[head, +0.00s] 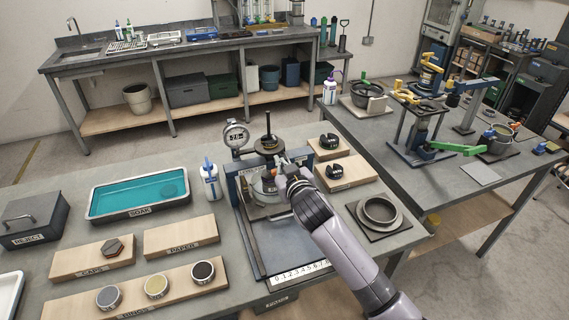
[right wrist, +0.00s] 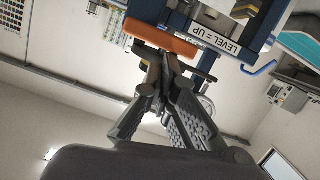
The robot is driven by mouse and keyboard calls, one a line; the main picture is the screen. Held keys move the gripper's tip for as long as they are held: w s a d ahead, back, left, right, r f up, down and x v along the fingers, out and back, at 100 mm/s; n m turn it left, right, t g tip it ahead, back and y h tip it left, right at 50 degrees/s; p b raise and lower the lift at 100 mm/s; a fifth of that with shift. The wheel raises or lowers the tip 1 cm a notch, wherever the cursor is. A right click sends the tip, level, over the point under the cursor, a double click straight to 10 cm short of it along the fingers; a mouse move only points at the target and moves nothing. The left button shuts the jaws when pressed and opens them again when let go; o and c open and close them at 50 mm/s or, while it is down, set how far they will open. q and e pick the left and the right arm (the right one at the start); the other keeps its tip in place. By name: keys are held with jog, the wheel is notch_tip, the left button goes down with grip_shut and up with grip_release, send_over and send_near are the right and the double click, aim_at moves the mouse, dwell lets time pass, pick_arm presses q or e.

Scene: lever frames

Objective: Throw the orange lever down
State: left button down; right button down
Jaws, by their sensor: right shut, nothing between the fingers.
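The orange lever (right wrist: 160,38) shows as a short orange bar at the top of the right wrist view. It is beside a blue frame with a white label (right wrist: 215,39) reading "LEVEL = UP". My right gripper (right wrist: 155,62) is shut and empty, its fingertips close to the lever; I cannot tell whether they touch it. In the head view my right gripper (head: 282,168) is at the blue-framed press (head: 243,190), and my wrist hides part of it. My left gripper is not in view.
A round gauge (head: 236,134) stands behind the press, and a white bottle (head: 209,180) is to its left. Wooden blocks with black parts (head: 346,172) and a grey ring (head: 379,210) lie to the right. A teal soak tray (head: 138,194) is further left.

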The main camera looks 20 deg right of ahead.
jog(key=shift+a+f, duration=0.1)
jog(key=shift+f, duration=0.1)
notch_tip(320, 180, down, 6)
jog(key=n+t+h+b, duration=0.2)
jog(key=n+b, duration=0.6)
jog(key=n, duration=0.6)
jog(key=shift+f+h, duration=0.25)
jog(key=shift+h, duration=0.55)
jog(key=shift+t, duration=0.3)
